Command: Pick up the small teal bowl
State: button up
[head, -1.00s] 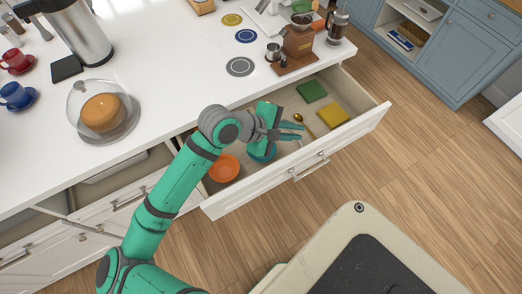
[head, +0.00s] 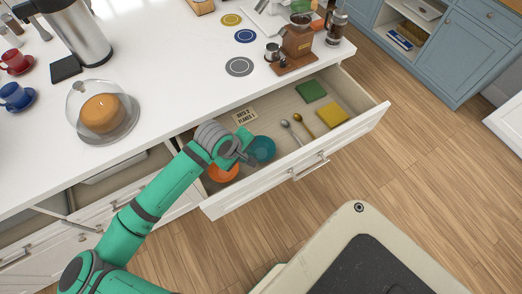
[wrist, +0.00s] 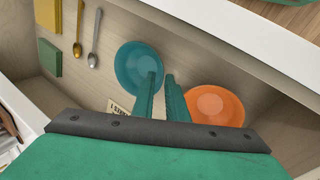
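The small teal bowl (head: 264,148) sits in the open drawer, right of an orange bowl (head: 222,174). In the wrist view the teal bowl (wrist: 132,68) is upright and looks empty. My gripper (head: 250,160) points down at the side of the teal bowl facing the orange one. In the wrist view its two fingers (wrist: 160,82) are apart, with a narrow gap between them. One finger overlaps the bowl's inside and the other lies just outside its rim, beside the orange bowl (wrist: 214,106). Whether they touch the rim I cannot tell.
The open drawer (head: 345,137) also holds two spoons (head: 297,128), a green block (head: 311,91), a yellow block (head: 331,115) and a small printed card (head: 245,116). Its front wall and the white counter (head: 175,75) border the space around my gripper.

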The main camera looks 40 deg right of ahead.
aim_at(261, 151)
jog(key=shift+x, duration=2.55)
jog(key=shift+w, duration=0.2)
grip_shut()
